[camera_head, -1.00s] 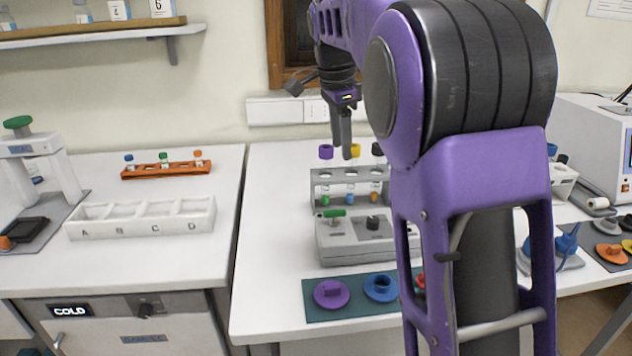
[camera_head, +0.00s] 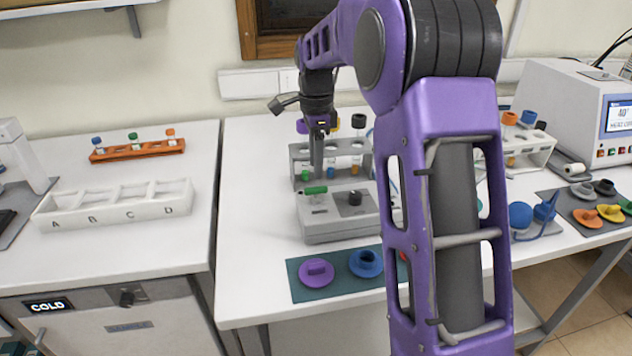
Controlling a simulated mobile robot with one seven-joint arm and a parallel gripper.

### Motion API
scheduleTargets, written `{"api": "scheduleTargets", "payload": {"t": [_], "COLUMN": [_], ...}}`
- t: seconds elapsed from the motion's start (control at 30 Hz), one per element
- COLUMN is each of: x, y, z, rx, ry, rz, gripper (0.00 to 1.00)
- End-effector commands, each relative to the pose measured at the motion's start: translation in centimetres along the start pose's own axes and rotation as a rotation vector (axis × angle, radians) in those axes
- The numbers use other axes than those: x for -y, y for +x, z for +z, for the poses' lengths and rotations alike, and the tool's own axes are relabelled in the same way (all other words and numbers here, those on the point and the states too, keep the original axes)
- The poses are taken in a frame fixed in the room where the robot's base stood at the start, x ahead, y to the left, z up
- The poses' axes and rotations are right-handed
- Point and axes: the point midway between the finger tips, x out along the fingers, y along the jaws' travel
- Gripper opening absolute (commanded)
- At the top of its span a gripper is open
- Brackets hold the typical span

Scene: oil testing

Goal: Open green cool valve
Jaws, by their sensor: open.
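A green handle (camera_head: 315,190) lies on top of the grey device (camera_head: 340,224) on the middle table. My gripper (camera_head: 317,176) points down just above and behind the green handle in the picture. I cannot tell whether it touches the handle. The fingers look narrow from this angle, and nothing is seen between them.
A grey rack (camera_head: 302,152) with capped tubes stands behind the device, close to my gripper. A green mat (camera_head: 338,291) with purple and blue round parts lies in front. A white tray (camera_head: 115,215) and an orange rack (camera_head: 135,151) are on the left bench.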

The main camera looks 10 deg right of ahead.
Motion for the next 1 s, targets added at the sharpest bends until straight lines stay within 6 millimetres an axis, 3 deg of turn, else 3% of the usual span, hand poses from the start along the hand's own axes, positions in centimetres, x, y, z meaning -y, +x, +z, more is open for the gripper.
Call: {"api": "scheduleTargets", "payload": {"t": [0.1, 0.3, 0.7, 0.77, 1.0], "x": [-0.1, 0.0, 0.0, 0.0, 0.0], "y": [2.5, 5.1, 6.0, 5.9, 5.9], "z": [-0.1, 0.0, 0.0, 0.0, 0.0], "rx": [-0.001, -0.001, -0.001, -0.001, -0.001], "ry": [0.001, -0.001, -0.001, -0.001, -0.001], "rz": [0.005, 0.002, 0.000, -0.001, -0.001], "gripper": [0.50, 0.50, 0.50, 0.43, 0.00]}}
